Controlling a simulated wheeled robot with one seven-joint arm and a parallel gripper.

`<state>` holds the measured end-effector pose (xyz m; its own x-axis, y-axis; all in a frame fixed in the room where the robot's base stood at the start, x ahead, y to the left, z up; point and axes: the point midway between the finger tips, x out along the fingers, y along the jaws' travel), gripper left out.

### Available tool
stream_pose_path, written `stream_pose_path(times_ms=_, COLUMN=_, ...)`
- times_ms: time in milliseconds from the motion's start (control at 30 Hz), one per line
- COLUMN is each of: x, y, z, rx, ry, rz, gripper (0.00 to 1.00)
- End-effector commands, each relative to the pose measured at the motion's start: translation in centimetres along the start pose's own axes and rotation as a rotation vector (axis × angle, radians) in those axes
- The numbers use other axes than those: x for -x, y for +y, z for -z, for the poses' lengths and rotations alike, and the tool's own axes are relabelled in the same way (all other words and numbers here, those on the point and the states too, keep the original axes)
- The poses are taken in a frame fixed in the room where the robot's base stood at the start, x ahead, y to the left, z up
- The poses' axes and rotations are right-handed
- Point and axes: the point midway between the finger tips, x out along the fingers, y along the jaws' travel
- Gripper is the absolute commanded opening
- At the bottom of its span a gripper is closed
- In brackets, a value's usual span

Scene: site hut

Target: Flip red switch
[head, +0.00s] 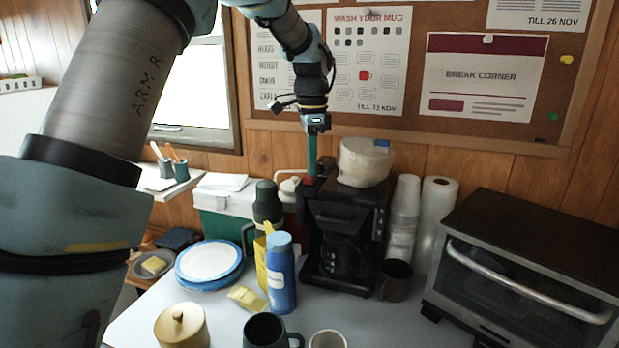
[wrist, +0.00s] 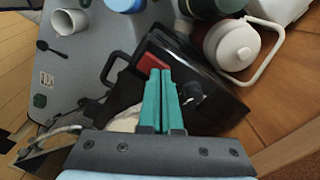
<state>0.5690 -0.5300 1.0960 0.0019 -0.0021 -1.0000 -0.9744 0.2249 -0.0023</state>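The red switch (head: 308,181) sits on the top left of the black coffee maker (head: 352,215). In the wrist view the red switch (wrist: 152,62) is a wide red rocker on the machine's dark top, partly covered by my fingertips. My gripper (head: 311,174) points straight down over the switch. Its teal fingers (wrist: 161,72) are together with nothing between them. The tips are at or just above the switch; I cannot tell whether they touch it.
A pale wrapped bundle (head: 365,162) lies on the coffee maker beside my gripper. A green flask (head: 267,205) and a blue bottle (head: 281,275) stand to the left. Stacked cups (head: 404,215), a paper roll (head: 437,215) and a toaster oven (head: 530,270) stand right. A corkboard wall is behind.

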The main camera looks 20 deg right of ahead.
Motion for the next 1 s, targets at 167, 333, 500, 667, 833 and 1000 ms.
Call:
stream_pose_path(times_ms=167, x=0.8, y=0.0, z=-0.1, rx=0.0, ry=-0.003, rz=-0.004, gripper=0.0)
stream_pose_path(times_ms=333, x=2.2, y=0.0, z=-0.1, rx=0.0, ry=-0.002, rz=-0.003, gripper=0.0)
stream_pose_path(times_ms=500, x=3.5, y=0.0, z=-0.1, rx=0.001, ry=-0.002, rz=-0.002, gripper=0.0)
stream_pose_path(times_ms=667, x=4.8, y=0.0, z=-0.1, rx=0.001, ry=-0.002, rz=-0.002, gripper=0.0)
stream_pose_path(times_ms=833, x=6.0, y=0.0, z=-0.1, rx=0.001, ry=-0.001, rz=-0.002, gripper=0.0)
stream_pose_path(times_ms=1000, x=6.9, y=0.0, z=-0.1, rx=0.001, ry=-0.001, rz=-0.002, gripper=0.0)
